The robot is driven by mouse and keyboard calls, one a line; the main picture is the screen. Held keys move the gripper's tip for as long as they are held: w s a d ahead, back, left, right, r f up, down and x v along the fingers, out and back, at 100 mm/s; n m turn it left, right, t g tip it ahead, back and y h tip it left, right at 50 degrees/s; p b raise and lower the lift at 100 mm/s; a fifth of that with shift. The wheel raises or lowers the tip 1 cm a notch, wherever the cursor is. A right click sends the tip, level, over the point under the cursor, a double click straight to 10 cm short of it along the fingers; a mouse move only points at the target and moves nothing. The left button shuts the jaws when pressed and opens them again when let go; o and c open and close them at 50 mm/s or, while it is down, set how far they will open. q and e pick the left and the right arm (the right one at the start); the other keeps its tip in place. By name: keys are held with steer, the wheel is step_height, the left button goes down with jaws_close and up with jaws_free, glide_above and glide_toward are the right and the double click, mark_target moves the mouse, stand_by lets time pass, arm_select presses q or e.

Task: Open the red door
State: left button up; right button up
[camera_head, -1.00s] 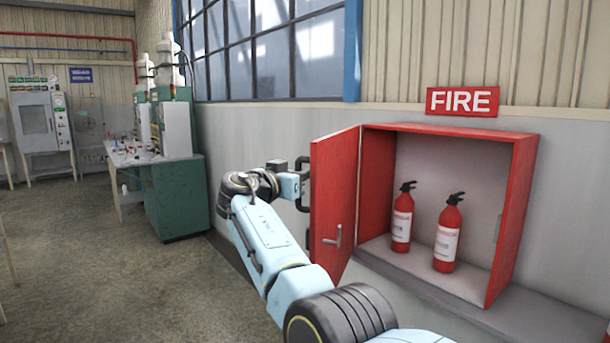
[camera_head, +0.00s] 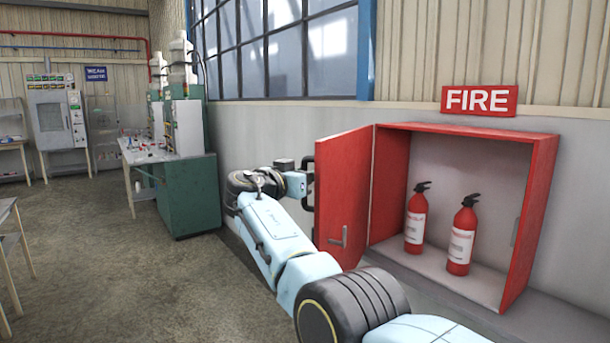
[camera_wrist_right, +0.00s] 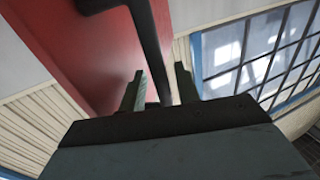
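The red door (camera_head: 342,195) of the red fire cabinet (camera_head: 533,220) stands ajar, swung out to the left, with a small lever (camera_head: 338,238) on its inner face. My right arm reaches from the bottom right to the outer side of the door; its gripper is mostly hidden there. A dark bar handle (camera_head: 307,193) shows at the door's left edge. In the right wrist view the handle (camera_wrist_right: 150,40) runs between the two fingers of my right gripper (camera_wrist_right: 160,85), with gaps showing on both sides. The red door (camera_wrist_right: 75,50) fills the upper left there. My left gripper is not in view.
Two fire extinguishers (camera_head: 416,218) (camera_head: 462,236) stand inside the cabinet, under a FIRE sign (camera_head: 479,100). A green machine bench (camera_head: 185,195) stands along the wall to the left. The floor (camera_head: 120,260) left of my arm is clear.

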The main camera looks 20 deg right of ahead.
steer(key=shift+a, duration=0.15)
steer(key=v, duration=1.3)
steer(key=shift+s+b, duration=0.2)
steer(key=shift+b, duration=0.1)
